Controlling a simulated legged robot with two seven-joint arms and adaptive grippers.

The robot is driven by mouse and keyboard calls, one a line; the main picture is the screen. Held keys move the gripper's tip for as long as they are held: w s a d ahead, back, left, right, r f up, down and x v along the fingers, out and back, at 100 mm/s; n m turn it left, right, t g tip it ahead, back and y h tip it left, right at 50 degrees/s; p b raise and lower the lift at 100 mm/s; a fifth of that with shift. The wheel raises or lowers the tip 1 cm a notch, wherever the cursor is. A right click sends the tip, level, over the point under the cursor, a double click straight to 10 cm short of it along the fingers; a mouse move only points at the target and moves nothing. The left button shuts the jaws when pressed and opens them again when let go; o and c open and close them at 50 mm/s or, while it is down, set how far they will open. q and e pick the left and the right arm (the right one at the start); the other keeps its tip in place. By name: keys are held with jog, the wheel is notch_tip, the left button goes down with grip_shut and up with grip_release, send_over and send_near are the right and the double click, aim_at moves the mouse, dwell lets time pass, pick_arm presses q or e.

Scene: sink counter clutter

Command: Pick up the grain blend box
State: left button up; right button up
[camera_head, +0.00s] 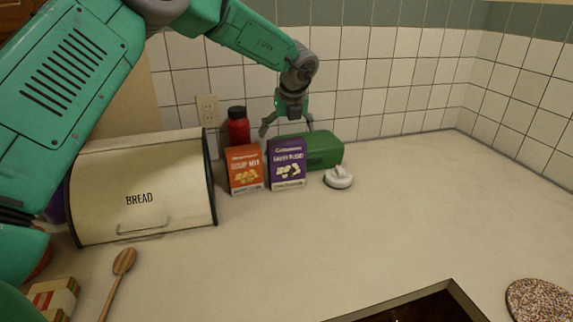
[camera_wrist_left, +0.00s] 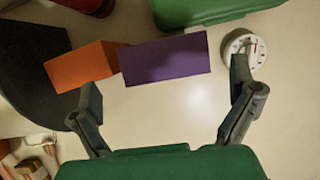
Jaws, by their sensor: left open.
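The purple box (camera_head: 287,166), whose small label seems to end in "blend", stands upright on the counter beside an orange box (camera_head: 246,169). My left gripper (camera_head: 287,131) is open just above and behind the purple box, fingers pointing down. In the left wrist view, the purple box top (camera_wrist_left: 165,59) lies ahead, between the lines of the two spread fingers (camera_wrist_left: 164,80). Nothing is held between them. The orange box (camera_wrist_left: 84,66) is near the left finger. My right gripper is not in view.
A green container (camera_head: 322,150) and a red bottle (camera_head: 238,129) stand behind the boxes. A white round timer-like item (camera_head: 338,178) sits to the right. A bread bin (camera_head: 145,190) stands left, with a wooden spoon (camera_head: 122,266) in front. The right counter is largely clear.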

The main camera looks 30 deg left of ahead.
aim_at(287, 141)
pick_arm(q)
jog(key=shift+w+f, duration=0.1)
jog(key=shift+f, duration=0.35)
jog(key=p+x, duration=0.1)
jog(key=x, duration=0.3)
jog(key=shift+w+d+f, duration=0.1)
jog(key=shift+w+f, duration=0.05)
jog(key=shift+f, duration=0.15)
jog(key=shift+c, duration=0.5)
jog(key=shift+r, duration=0.1)
jog(key=c, duration=1.2)
